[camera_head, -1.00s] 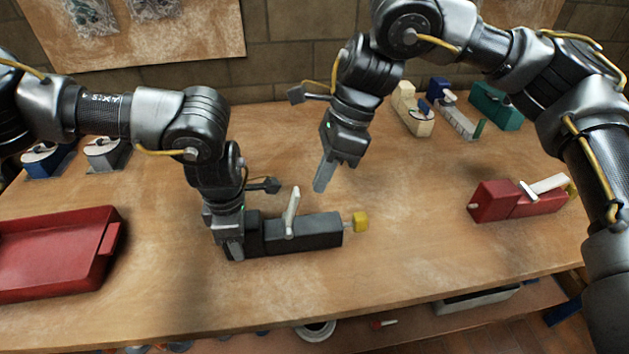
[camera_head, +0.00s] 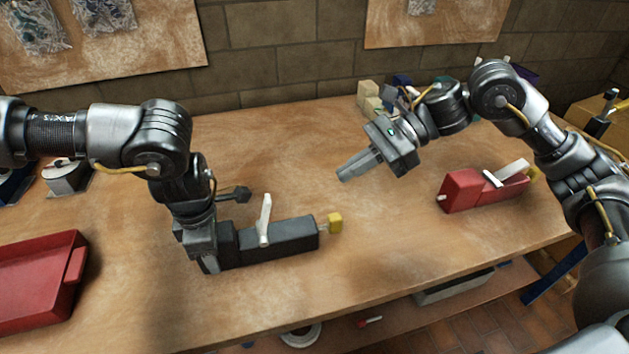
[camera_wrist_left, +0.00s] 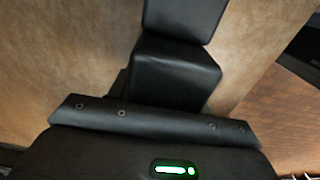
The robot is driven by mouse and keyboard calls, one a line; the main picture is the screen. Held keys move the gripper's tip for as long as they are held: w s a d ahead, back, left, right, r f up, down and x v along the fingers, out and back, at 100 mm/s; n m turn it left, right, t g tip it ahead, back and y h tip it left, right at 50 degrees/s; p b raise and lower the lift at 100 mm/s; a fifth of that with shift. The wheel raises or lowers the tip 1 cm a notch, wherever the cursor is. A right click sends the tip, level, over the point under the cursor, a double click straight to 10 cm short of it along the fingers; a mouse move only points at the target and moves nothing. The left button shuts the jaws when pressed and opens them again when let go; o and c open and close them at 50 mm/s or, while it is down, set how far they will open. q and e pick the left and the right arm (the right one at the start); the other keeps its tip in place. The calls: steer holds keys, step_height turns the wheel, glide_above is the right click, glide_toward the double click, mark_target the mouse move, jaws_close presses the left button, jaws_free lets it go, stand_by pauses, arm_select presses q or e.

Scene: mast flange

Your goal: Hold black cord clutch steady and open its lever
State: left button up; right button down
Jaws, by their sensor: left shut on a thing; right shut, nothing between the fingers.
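The black cord clutch (camera_head: 284,242) lies on the wooden table, left of the middle in the head view. Its white lever (camera_head: 264,220) stands up steeply from its top, and a yellow piece (camera_head: 335,223) is at its right end. My left gripper (camera_head: 212,262) is shut on the clutch's left end. The left wrist view shows the black body (camera_wrist_left: 175,75) at the gripper, with the lever out of sight. My right gripper (camera_head: 343,175) is shut and empty, in the air above and to the right of the clutch, apart from the lever.
A red cord clutch (camera_head: 465,192) with a white lever lies on the right of the table (camera_head: 390,245). A red tray (camera_head: 35,285) is at the left front. Cream blocks (camera_head: 370,98) stand at the back. The table between the two clutches is clear.

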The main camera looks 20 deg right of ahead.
mark_target(267, 197)
steer(key=x, duration=1)
steer(key=shift+r, duration=0.1)
steer(key=shift+a+r, duration=0.2)
steer(key=shift+a, duration=0.35)
steer(key=shift+a+r, duration=0.2)
steer(key=shift+a, duration=0.3)
steer(key=shift+a+r, duration=0.15)
steer(key=shift+a, duration=0.5)
steer(key=shift+a+r, duration=0.35)
steer(key=shift+a, duration=0.35)
steer(key=shift+a+r, duration=0.35)
steer(key=shift+a, duration=0.35)
arm_select(q)
steer(key=shift+d, duration=0.15)
arm_select(e)
steer(key=shift+d+r, duration=0.1)
steer(key=shift+r, duration=0.05)
